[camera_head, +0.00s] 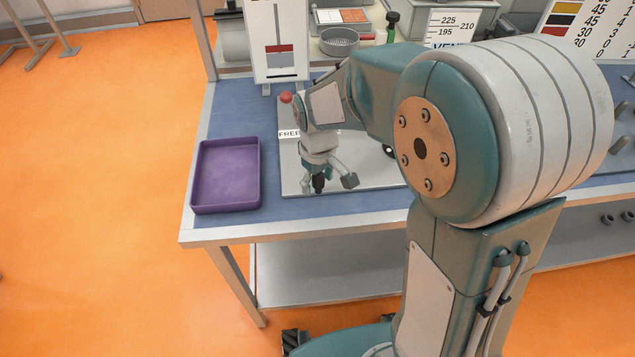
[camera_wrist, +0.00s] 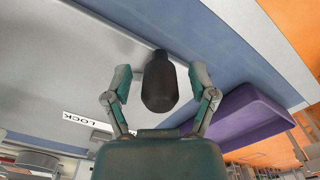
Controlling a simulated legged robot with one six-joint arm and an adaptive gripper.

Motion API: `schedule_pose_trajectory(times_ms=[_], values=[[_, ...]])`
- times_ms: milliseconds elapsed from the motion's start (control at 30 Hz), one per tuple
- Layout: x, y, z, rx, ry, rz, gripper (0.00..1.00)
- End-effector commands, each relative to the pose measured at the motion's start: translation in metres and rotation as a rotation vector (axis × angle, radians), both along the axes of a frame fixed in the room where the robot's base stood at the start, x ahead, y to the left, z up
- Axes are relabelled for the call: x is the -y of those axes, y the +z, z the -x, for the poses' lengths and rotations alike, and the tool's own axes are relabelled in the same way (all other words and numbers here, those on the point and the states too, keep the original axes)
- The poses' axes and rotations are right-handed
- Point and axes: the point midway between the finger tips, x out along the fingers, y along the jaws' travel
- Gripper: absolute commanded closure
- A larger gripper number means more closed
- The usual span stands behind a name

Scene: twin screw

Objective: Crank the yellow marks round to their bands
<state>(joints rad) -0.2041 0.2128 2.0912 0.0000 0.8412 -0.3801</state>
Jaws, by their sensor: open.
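My gripper (camera_head: 328,182) points down over the pale plate (camera_head: 295,186) on the bench. Its fingers are open on either side of a dark upright crank handle (camera_head: 318,184). In the wrist view the handle (camera_wrist: 160,82) stands between the two fingertips of my gripper (camera_wrist: 160,83), with a visible gap on each side. The gauge board (camera_head: 262,43) behind the plate shows a red band (camera_head: 280,49) on a grey strip. I cannot make out a yellow mark on it. My arm hides much of the plate's right part and any second gauge there.
A purple tray (camera_head: 227,207) sits left of the plate; it also shows in the wrist view (camera_wrist: 240,125). A red knob (camera_head: 286,97) stands by a FREE label (camera_head: 288,134). A LOCK label (camera_wrist: 87,123) lies on the plate. The blue bench top (camera_head: 232,118) is clear behind the tray.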

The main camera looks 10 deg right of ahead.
Motion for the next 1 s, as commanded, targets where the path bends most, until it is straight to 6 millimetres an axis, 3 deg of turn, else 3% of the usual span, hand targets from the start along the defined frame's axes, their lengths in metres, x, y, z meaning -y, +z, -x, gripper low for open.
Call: schedule_pose_trajectory(times_ms=[300,500,667,1000], values=[[-0.001,0.066,-0.002,0.006,0.0,0.0,0.26],[-0.001,0.098,-0.001,0.001,0.0,0.0,0.26],[-0.001,0.108,-0.001,-0.001,0.0,0.001,0.26],[-0.001,0.109,-0.001,-0.002,0.0,0.001,0.26]])
